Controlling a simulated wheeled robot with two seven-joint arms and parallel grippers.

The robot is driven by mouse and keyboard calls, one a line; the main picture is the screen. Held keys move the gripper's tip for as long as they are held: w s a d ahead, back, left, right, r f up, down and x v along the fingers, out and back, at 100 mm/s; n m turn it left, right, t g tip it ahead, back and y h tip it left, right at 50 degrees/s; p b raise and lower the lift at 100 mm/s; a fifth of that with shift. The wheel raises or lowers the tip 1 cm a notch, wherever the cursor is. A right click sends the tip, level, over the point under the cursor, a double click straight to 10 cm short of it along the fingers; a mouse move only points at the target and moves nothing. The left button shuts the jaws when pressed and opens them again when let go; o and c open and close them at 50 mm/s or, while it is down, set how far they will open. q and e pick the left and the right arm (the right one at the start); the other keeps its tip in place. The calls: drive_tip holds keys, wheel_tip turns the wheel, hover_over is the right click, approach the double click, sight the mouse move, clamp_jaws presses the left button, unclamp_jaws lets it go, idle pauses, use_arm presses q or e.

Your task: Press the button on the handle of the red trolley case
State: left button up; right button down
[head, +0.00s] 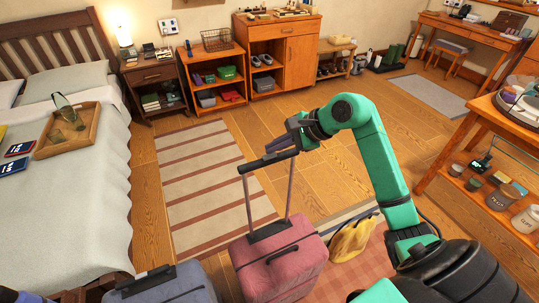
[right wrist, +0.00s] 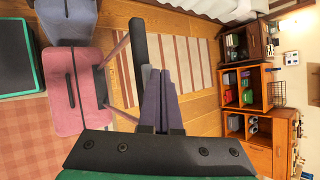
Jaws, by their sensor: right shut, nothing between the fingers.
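The red trolley case (head: 280,268) stands upright at the bottom middle of the head view, its pull handle raised on two poles. The black handle grip (head: 268,162) also shows in the right wrist view (right wrist: 139,52), with the case (right wrist: 78,88) at left. My right gripper (head: 276,146) is shut and empty, its fingertips close to the middle of the grip. In the right wrist view its closed purple fingers (right wrist: 155,75) lie just beside the grip; I cannot tell whether they touch. I cannot make out the button. My left gripper is not in view.
A blue case (head: 168,285) stands left of the red one. A yellow bag (head: 352,238) lies at its right. The bed (head: 80,205) fills the left side, and a wooden table (head: 470,135) stands at right. The striped rug (head: 205,180) beyond the handle is clear.

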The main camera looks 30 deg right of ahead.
sight(274, 155)
drive_tip(key=shift+f+b, duration=0.45)
drive_tip(key=shift+b, duration=0.05)
idle(0.3)
drive_tip(key=shift+r, duration=0.15)
drive_tip(key=shift+r+p, duration=0.35)
drive_tip(key=shift+r, duration=0.4)
drive_tip(key=shift+r+p, duration=1.4)
drive_tip(key=shift+r, duration=1.15)
